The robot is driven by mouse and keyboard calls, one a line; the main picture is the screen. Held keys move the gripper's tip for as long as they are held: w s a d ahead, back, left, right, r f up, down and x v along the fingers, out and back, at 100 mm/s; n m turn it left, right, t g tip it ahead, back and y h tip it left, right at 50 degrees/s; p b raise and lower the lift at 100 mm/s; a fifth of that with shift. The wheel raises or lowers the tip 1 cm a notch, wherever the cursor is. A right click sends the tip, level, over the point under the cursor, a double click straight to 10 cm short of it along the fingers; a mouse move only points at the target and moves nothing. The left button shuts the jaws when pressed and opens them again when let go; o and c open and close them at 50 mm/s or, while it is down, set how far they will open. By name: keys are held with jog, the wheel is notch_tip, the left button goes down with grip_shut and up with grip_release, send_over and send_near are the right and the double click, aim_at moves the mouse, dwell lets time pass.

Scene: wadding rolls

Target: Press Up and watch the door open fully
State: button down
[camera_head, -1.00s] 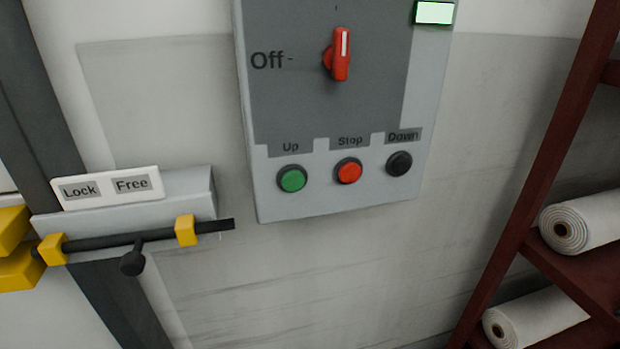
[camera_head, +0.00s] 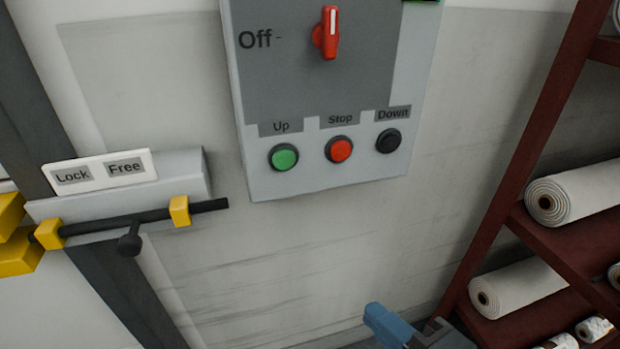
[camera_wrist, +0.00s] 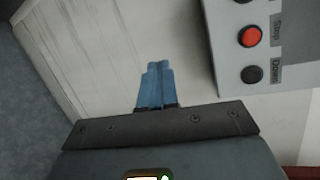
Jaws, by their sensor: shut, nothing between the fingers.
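The grey control panel (camera_head: 312,178) is on the wall in the upper middle of the head view. Its green Up button (camera_head: 284,157) is at the lower left, the red Stop button (camera_head: 339,149) in the middle and the black Down button (camera_head: 389,140) at the right. A red rotary switch (camera_head: 327,34) sits above them, its handle upright. My gripper (camera_head: 376,318), with blue fingers, is at the bottom of the head view, below the panel and apart from it. In the wrist view my gripper (camera_wrist: 155,70) is shut and empty, beside the panel (camera_wrist: 225,75). No door is clearly seen.
A slide bolt (camera_head: 140,222) with a Lock/Free plate (camera_head: 98,172) is at the left, by a dark frame post (camera_head: 35,110). A red-brown shelf (camera_head: 545,235) with white wadding rolls (camera_head: 575,193) stands at the right. The wall below the panel is clear.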

aim_at(284, 159)
jog(key=w+a+r+g+y, duration=0.2)
jog(key=a+r+y, duration=0.1)
jog(key=r, duration=0.3)
jog(key=w+a+r+g+y, duration=0.3)
jog(key=a+r, duration=0.2)
jog(key=r, duration=0.2)
jog(key=shift+w+a+r+y, duration=0.25)
jog(key=shift+w+r+y, duration=0.05)
jog(key=shift+y, duration=0.1)
jog(key=shift+w+a+b, duration=0.25)
jog(key=shift+w+a, duration=0.15)
jog(key=shift+w, duration=1)
jog(key=shift+w+a+b, duration=0.25)
jog(key=shift+w+a, duration=0.15)
jog(key=shift+w, duration=1.05)
jog(key=shift+w+a+b, duration=0.25)
jog(key=shift+w+a, duration=0.15)
jog(key=shift+w, duration=1)
jog(key=shift+w, duration=0.1)
jog(key=shift+w+a+p, duration=0.15)
jog(key=shift+w+p, duration=0.15)
jog(key=shift+p, duration=0.15)
